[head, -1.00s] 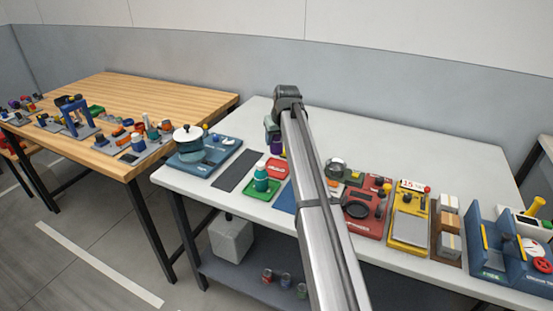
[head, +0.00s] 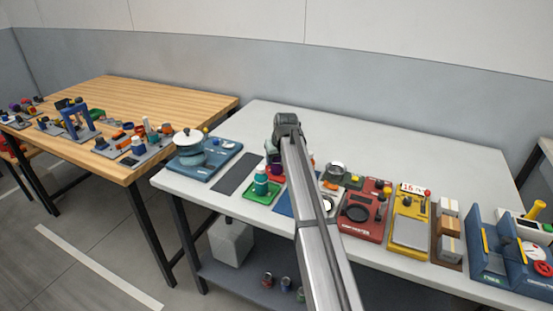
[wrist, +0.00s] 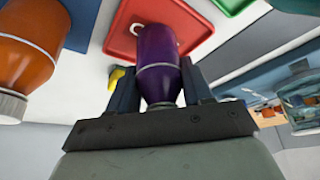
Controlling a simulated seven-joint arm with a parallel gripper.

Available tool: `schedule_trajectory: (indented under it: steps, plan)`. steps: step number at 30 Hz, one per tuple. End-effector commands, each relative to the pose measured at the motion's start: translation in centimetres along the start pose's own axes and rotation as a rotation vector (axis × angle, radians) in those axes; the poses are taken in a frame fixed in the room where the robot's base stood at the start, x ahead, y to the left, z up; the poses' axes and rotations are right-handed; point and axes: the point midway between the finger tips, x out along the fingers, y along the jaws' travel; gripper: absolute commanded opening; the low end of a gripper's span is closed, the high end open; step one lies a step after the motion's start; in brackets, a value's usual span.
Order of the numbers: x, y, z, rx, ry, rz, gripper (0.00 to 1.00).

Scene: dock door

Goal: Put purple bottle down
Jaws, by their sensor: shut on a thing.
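My gripper (wrist: 158,85) is shut on the purple bottle (wrist: 158,60), with a finger on each side of it and the cap end nearest my wrist. The red tray (wrist: 122,38) lies behind the bottle's far end in the wrist view. I cannot tell whether the bottle touches it. In the head view my gripper (head: 274,142) is at the red tray's far side, and my arm hides part of this area.
An orange bottle (wrist: 28,55) stands to the left in the wrist view. A green tray (head: 250,193) with a teal bottle (head: 261,180) lies in front of the red tray. A dark mat (head: 239,173) to its left is bare. The white table's back (head: 400,150) is clear.

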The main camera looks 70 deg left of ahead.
Motion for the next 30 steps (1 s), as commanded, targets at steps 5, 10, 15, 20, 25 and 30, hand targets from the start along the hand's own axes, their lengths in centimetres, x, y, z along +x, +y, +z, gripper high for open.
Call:
schedule_trajectory:
  steps: [5,10,15,20,25,30]
  plan:
    - [0.0,0.0,0.0,0.000,0.000,0.000,0.65]
    - [0.0,0.0,0.0,0.000,0.000,0.000,0.76]
    - [0.0,0.0,0.0,0.000,0.000,0.000,0.76]
    - [-1.0,0.0,-0.1,0.000,0.001,0.000,0.76]
    - [-3.5,0.0,0.0,0.000,0.002,0.000,0.76]
    - [-6.8,0.0,0.0,0.000,0.002,0.000,0.76]
